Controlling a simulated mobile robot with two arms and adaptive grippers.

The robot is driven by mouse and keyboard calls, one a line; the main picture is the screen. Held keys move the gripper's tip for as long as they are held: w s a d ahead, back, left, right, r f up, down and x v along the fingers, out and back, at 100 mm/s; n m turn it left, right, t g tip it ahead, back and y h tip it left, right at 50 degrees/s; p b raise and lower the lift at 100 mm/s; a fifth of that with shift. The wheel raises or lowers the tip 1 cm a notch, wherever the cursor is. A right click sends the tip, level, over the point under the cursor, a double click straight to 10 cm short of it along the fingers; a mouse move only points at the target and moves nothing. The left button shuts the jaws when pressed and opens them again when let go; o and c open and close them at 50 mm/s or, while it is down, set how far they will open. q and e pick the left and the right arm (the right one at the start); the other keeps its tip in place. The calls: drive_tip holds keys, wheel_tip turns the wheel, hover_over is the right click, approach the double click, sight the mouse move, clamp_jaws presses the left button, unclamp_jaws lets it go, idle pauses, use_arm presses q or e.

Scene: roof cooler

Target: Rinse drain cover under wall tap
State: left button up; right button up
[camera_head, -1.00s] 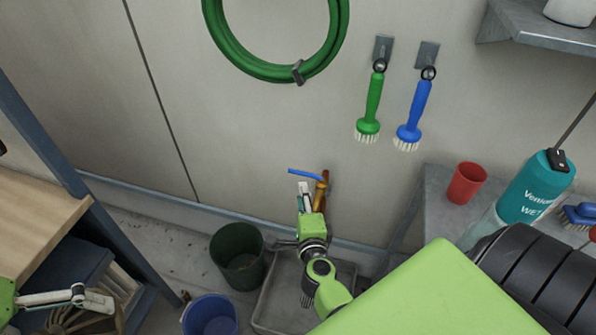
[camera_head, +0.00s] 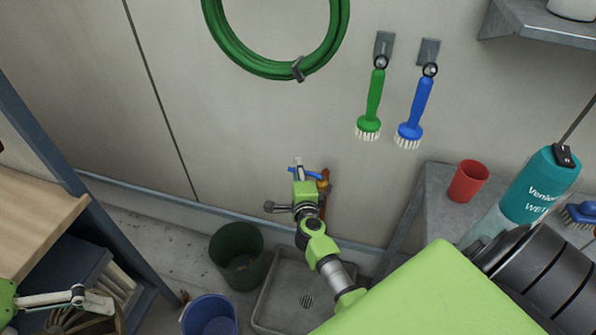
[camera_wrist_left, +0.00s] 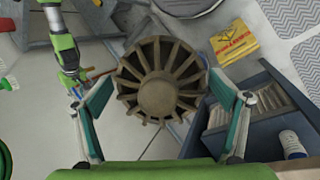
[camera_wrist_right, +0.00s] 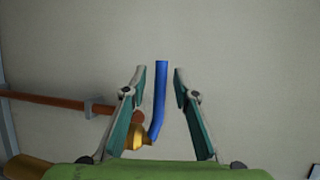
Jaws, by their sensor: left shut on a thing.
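The drain cover (camera_wrist_left: 158,85), a round brown slotted piece, sits between the fingers of my left gripper (camera_wrist_left: 163,88), which is shut on it. It shows partly in the head view (camera_head: 72,321) at the bottom left, far from the tap. The wall tap has a brass body (camera_head: 322,182) and a blue lever (camera_wrist_right: 160,95). My right gripper (camera_wrist_right: 159,73) is open at the tap. Its fingers stand on either side of the lever with visible gaps. In the head view my right gripper partly hides the lever.
A grey floor basin (camera_head: 279,314) with a drain grate lies below the tap. A dark green bucket (camera_head: 237,262) and a blue bucket (camera_head: 209,316) stand left of it. A steel table (camera_head: 437,185) with a red cup (camera_head: 468,181) is at the right. Brushes hang above.

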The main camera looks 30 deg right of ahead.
clamp_jaws()
use_arm(q)
drive_tip(key=shift+r+p, duration=0.85)
drive_tip(key=shift+r, duration=0.05)
use_arm(e)
drive_tip(key=shift+s+a+r+n+t+y, duration=0.2)
drive_tip(key=shift+s+r+n+t+y, duration=0.1)
drive_tip(key=shift+n+y, duration=0.25)
use_arm(q)
drive_tip(key=shift+r, duration=0.15)
use_arm(e)
drive_tip(key=shift+s+a+f+n+t+y, duration=0.2)
drive_tip(key=shift+n+y, duration=0.1)
drive_tip(key=shift+y, duration=0.2)
drive_tip(key=shift+s+a+f+n+t+y, duration=0.15)
drive_tip(key=shift+n+y, duration=0.1)
drive_tip(key=shift+y, duration=0.2)
drive_tip(key=shift+w, duration=0.1)
unclamp_jaws()
drive_tip(key=v, duration=1.2)
